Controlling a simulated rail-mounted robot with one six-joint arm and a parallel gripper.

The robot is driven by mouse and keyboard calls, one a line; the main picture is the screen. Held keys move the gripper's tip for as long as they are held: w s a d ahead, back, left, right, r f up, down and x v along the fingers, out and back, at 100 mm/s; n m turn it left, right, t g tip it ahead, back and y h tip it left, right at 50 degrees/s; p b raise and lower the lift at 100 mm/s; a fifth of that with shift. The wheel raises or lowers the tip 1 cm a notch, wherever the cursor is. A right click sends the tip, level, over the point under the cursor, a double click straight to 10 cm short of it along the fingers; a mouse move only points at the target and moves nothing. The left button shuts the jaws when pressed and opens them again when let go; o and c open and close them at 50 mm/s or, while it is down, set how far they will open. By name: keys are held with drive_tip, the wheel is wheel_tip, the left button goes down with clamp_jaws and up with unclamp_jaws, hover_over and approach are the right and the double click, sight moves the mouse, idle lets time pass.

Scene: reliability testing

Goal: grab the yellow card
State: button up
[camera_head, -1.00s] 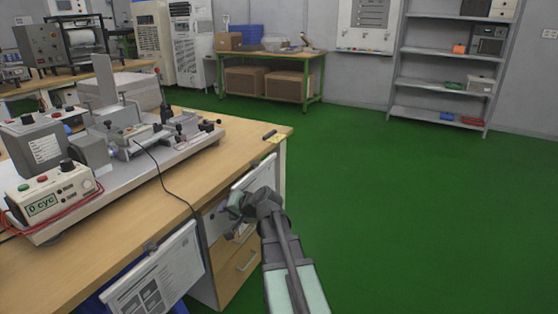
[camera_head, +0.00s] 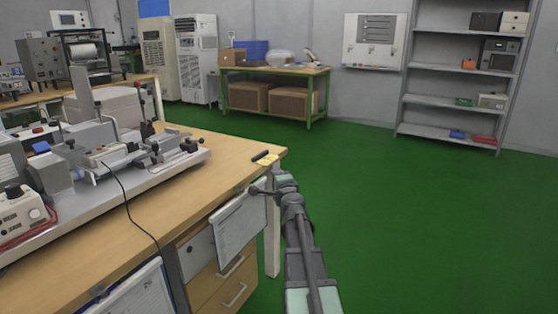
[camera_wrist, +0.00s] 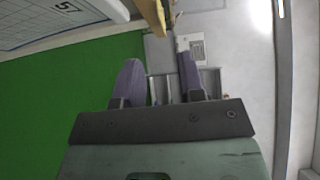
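The small yellow card (camera_head: 269,160) lies flat at the far right corner of the wooden workbench (camera_head: 205,150), beside a short black pen-like object (camera_head: 260,155). My gripper (camera_head: 257,191) is just off that corner, in front of and slightly below the card in the head view, apart from it. In the wrist view the two purple-grey fingers (camera_wrist: 158,78) stand apart with nothing between them. A narrow yellowish strip (camera_wrist: 152,12) shows at the top there, above the fingers. I cannot tell whether it is the card or the bench edge.
A sheet on a board (camera_head: 238,222) hangs on the bench side close to my gripper, above drawers (camera_head: 222,290). Test equipment (camera_head: 125,150) on a grey plate fills the bench's left part; a black cable (camera_head: 128,205) crosses the top. The green floor to the right is clear.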

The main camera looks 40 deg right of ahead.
drive_tip(key=x, duration=1)
clamp_jaws()
idle(0.4)
